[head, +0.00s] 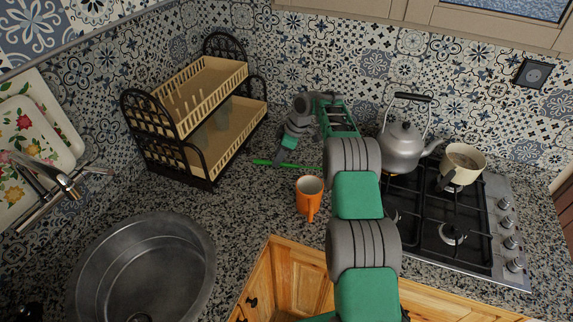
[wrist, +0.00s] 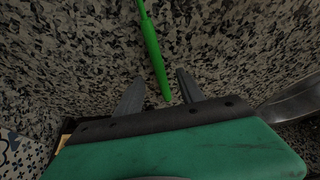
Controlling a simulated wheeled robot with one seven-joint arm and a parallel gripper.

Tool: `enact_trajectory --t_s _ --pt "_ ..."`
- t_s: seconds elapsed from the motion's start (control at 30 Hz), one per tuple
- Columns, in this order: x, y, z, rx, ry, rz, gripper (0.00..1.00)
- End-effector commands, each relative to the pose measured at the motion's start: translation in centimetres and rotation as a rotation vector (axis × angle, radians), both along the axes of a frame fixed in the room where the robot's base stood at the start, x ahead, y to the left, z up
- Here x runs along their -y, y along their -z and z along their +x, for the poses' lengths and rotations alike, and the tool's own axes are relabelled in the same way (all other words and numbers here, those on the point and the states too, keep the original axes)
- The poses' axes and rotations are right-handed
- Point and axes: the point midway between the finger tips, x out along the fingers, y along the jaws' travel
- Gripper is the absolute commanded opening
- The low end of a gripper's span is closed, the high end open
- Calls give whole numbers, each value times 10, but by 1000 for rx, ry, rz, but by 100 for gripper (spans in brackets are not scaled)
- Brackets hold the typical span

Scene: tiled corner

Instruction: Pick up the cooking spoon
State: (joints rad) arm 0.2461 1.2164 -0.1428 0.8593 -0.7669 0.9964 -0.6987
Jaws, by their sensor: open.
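The green cooking spoon (head: 304,166) lies on the speckled counter, right of the dish rack. Only a slim green length of it shows, and I cannot make out its bowl. My gripper (head: 278,160) is over it, pointing down, and covers part of it in the head view. In the wrist view, the spoon's green handle (wrist: 151,42) runs from the top edge down to an end between the two fingers. My gripper (wrist: 160,78) is open there, with a finger on each side of the handle and gaps to both. I cannot tell the exact height above the counter.
A two-tier dish rack (head: 200,95) stands left of the gripper. An orange mug (head: 309,202) is in front. A kettle (head: 402,148) and a pot (head: 465,160) sit on the gas hob (head: 480,243) at right. A round sink (head: 180,262) is front left.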

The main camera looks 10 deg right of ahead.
Motion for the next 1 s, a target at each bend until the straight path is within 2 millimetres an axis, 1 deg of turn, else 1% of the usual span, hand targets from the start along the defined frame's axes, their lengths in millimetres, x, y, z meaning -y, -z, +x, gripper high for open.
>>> enact_trajectory --t_s 0.03,0.13,0.2,0.37,0.9,0.93,1.0 --pt "-4 5 0 -5 -2 1 45" --pt "-8 18 3 -1 -2 1 45" --pt "-9 21 4 -1 1 -1 45" --pt "-8 22 4 -1 1 -1 45" --pt "-8 22 4 -1 1 -1 2" --pt "-8 22 4 -1 1 -1 0" --pt "-8 22 4 -1 1 -1 0"
